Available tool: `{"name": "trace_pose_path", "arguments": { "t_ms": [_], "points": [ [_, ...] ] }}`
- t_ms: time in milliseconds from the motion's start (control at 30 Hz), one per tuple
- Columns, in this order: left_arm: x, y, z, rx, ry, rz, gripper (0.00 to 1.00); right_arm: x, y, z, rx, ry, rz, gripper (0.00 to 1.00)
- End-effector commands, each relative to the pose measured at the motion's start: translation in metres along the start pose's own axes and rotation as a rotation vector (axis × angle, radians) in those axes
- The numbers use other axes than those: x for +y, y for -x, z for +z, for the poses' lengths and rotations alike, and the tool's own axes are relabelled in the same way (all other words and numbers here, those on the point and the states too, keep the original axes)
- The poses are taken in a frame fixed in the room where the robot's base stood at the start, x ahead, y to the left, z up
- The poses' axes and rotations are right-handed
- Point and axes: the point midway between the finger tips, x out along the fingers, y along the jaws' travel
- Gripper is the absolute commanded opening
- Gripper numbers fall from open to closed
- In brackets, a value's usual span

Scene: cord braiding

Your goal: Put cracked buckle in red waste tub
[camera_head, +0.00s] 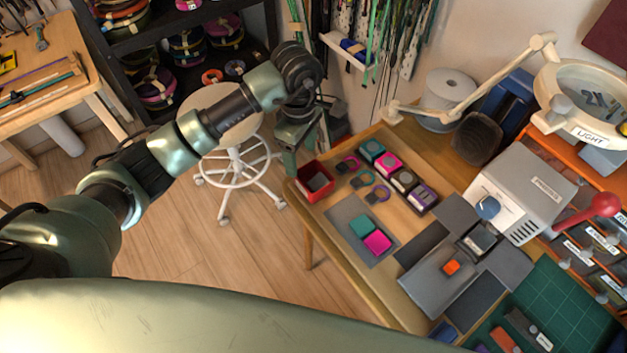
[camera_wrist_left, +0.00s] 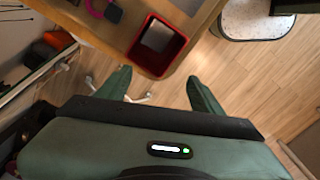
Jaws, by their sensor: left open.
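The red waste tub (camera_head: 326,190) stands at the near left corner of the wooden workbench. The left wrist view shows the tub (camera_wrist_left: 180,48) from above, with a pale grey area inside that I cannot identify. My left gripper (camera_head: 308,155) is at the bench corner, close to the tub. Its two fingers are apart with nothing between them, and the left wrist view shows the gap (camera_wrist_left: 158,80) beside the tub. I cannot single out a cracked buckle. An orange piece (camera_head: 451,267) lies on a grey plate, and small looped pieces (camera_head: 362,179) lie beside the tub. My right gripper is out of view.
Coloured boxes (camera_head: 387,163) stand in a row behind the loops. A grey mat (camera_head: 345,214) holds teal and magenta blocks. A grey press (camera_head: 520,190) with a red-knobbed lever and a magnifier lamp (camera_head: 580,100) stand farther right. A white stool (camera_head: 238,165) is left of the bench.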

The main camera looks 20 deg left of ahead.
Motion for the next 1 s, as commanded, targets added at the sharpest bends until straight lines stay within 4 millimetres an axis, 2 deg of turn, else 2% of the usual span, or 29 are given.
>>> {"name": "trace_pose_path", "arguments": {
  "t_ms": [167, 500, 600, 1000],
  "points": [
    [0.001, 0.008, 0.0, 0.001, 0.001, 0.003, 0.66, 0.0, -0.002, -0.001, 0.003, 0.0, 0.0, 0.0],
    [0.002, 0.062, -0.001, 0.001, 0.001, 0.005, 0.66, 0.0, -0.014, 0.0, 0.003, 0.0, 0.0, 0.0],
    [0.001, 0.072, -0.001, 0.001, 0.0, 0.002, 0.66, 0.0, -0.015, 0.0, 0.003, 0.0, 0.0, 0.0],
    [0.0, 0.078, 0.0, 0.0, 0.0, -0.001, 0.66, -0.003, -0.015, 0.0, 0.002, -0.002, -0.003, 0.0]
  ]
}}
